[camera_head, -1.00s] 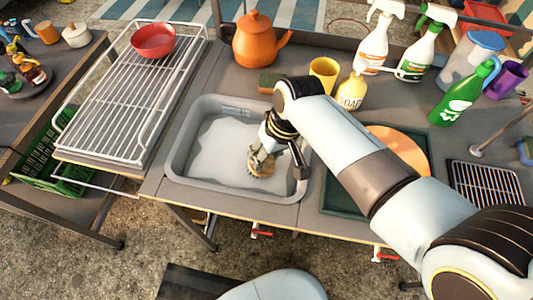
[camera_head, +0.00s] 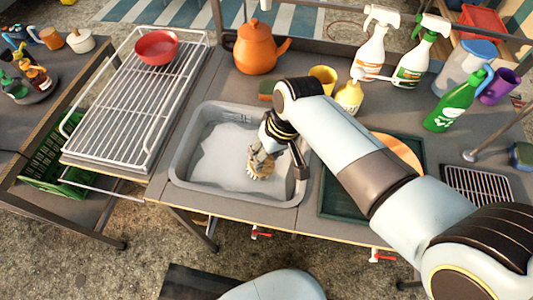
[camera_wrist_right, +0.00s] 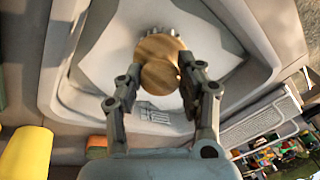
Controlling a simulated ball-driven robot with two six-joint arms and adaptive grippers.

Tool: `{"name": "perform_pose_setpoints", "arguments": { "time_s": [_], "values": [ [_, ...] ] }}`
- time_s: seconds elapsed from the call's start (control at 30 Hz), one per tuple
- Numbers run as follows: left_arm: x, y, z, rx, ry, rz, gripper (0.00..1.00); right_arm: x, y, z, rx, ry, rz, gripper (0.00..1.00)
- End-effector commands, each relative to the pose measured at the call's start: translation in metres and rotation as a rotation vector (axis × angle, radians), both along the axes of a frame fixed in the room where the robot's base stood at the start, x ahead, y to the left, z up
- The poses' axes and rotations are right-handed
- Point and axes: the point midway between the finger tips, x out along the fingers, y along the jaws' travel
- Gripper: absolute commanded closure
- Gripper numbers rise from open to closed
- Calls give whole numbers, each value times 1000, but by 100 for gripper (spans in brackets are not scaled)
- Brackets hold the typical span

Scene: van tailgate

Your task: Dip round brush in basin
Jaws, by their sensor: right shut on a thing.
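The round brush (camera_head: 259,172) has a pale wooden body and short bristles. My right gripper (camera_head: 264,153) is shut on it and holds it inside the basin, near its right side. The brush also shows in the right wrist view (camera_wrist_right: 160,62), its round wooden body between the two fingers (camera_wrist_right: 158,76) and bristles at its far edge. My left gripper is not in view.
A wire rack (camera_head: 125,105) with a red bowl (camera_head: 157,47) is left. An orange teapot (camera_head: 258,47), yellow cup (camera_head: 323,79) and soap bottle (camera_head: 349,97) stand behind.

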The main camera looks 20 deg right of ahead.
Motion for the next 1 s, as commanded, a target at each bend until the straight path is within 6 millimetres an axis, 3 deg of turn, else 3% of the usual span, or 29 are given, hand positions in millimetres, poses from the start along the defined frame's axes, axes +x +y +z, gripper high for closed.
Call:
{"name": "perform_pose_setpoints", "arguments": {
  "time_s": [0.2, 0.8, 1.0],
  "values": [
    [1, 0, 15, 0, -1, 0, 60, 0, 0, 27, 0, 0, 0, 93],
    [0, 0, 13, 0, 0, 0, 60, 0, 0, 90, 1, -1, 0, 93],
    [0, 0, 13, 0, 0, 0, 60, 0, 0, 99, 0, 1, 0, 93]
  ]
}}
